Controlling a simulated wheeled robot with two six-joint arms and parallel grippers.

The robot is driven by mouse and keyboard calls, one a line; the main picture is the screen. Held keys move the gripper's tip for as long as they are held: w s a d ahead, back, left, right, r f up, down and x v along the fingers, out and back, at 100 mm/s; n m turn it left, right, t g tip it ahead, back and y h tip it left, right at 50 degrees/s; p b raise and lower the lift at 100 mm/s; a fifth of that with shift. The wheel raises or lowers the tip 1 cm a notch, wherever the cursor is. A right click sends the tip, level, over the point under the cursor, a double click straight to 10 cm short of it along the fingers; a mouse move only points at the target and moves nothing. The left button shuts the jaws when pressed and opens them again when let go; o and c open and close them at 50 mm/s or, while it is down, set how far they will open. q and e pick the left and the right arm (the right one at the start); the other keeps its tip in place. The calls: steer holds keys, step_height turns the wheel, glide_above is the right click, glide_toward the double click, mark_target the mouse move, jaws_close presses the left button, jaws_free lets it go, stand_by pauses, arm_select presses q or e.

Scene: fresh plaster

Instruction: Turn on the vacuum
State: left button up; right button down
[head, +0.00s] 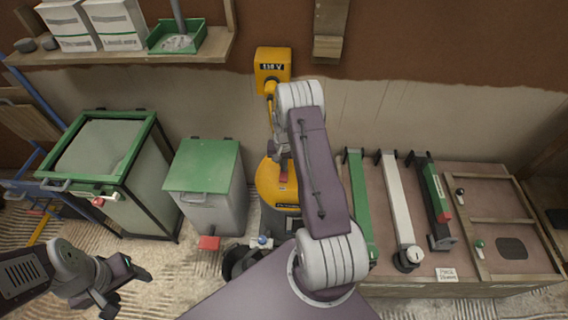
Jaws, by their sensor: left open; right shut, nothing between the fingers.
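The vacuum (268,186) is a yellow-topped canister standing on the floor below the wall, in the middle of the head view. A red switch part (284,172) shows on its top. My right arm covers much of the vacuum's right side. My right gripper (281,158) is shut and empty, pointing down just above the red part; I cannot tell whether it touches. My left gripper (126,284) is open and empty at the lower left, well away from the vacuum.
A yellow power box (272,64) is on the wall above the vacuum. A lidded bin (205,170) and a green-rimmed bin (115,190) stand to the left. A bench (390,170) with long tools is at the right. A shelf (130,55) holds boxes and a green tray.

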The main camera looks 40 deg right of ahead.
steer(key=shift+s+a+f, duration=0.25)
steer(key=shift+s+a, duration=0.2)
steer(key=shift+s, duration=0.2)
steer(key=r+p, duration=0.1)
steer(key=r, duration=0.1)
steer(key=w+r+p, duration=0.1)
steer(key=r+p, duration=0.1)
steer(key=d+r+p, duration=0.1)
steer(key=r, duration=0.1)
steer(key=shift+w+p, duration=0.3)
step_height(320, 180, up, 8)
steer(key=w+d, duration=0.1)
steer(key=shift+r+p, duration=0.2)
steer(key=shift+p, duration=0.15)
